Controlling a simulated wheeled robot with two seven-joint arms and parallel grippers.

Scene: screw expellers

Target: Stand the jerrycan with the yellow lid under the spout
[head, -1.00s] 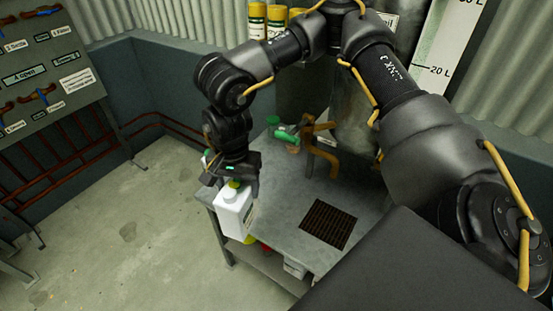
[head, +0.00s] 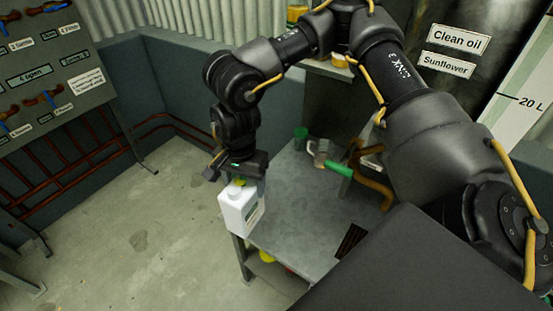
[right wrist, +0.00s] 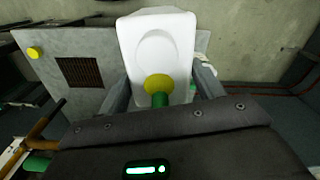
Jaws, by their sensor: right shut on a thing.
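The white jerrycan with the yellow lid (head: 240,209) is held upright by my right gripper (head: 239,180), which is shut on it at the top. It hangs by the left edge of the grey metal table (head: 290,215). In the right wrist view the jerrycan (right wrist: 160,45) sits between the two fingers (right wrist: 161,88), its yellow lid close to the palm. The orange-brown spout (head: 376,188), with a green-handled valve (head: 339,168), is at the back right of the table, apart from the jerrycan. My left gripper is not in view.
A dark grate (head: 351,241) is set in the tabletop, partly hidden; it also shows in the right wrist view (right wrist: 80,71). A green object (head: 300,134) stands at the table's back. A valve panel (head: 50,65) is at left. The tabletop's middle is clear.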

